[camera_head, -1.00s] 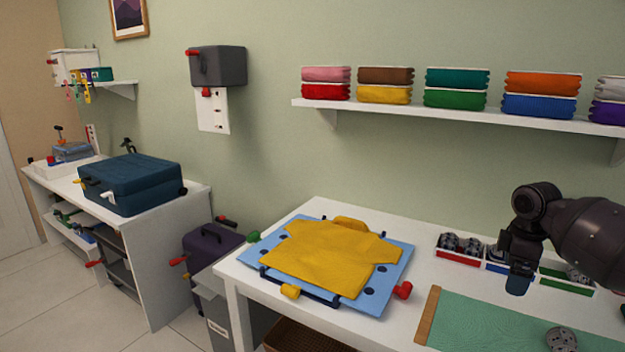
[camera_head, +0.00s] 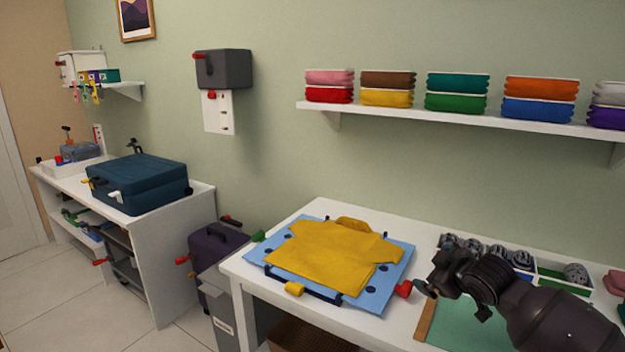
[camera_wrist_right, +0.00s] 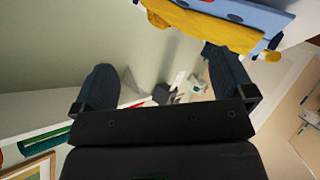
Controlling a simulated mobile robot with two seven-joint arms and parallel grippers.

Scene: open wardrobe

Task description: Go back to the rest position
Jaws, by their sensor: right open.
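My right gripper (camera_head: 422,287) is over the right part of the white table, near the red knob of the folding board. In the right wrist view, its two dark fingers (camera_wrist_right: 160,85) stand wide apart with nothing between them. A yellow shirt (camera_head: 335,255) lies spread on the blue folding board (camera_head: 262,258); the shirt also shows at the top of the right wrist view (camera_wrist_right: 215,32). My left gripper is not in either view.
A green mat (camera_head: 465,322) and a tray of grey balls (camera_head: 548,268) lie near my right arm. A shelf of folded cloths (camera_head: 455,118) hangs above. A blue suitcase (camera_head: 140,183) sits on the left bench. Open air lies above the shirt.

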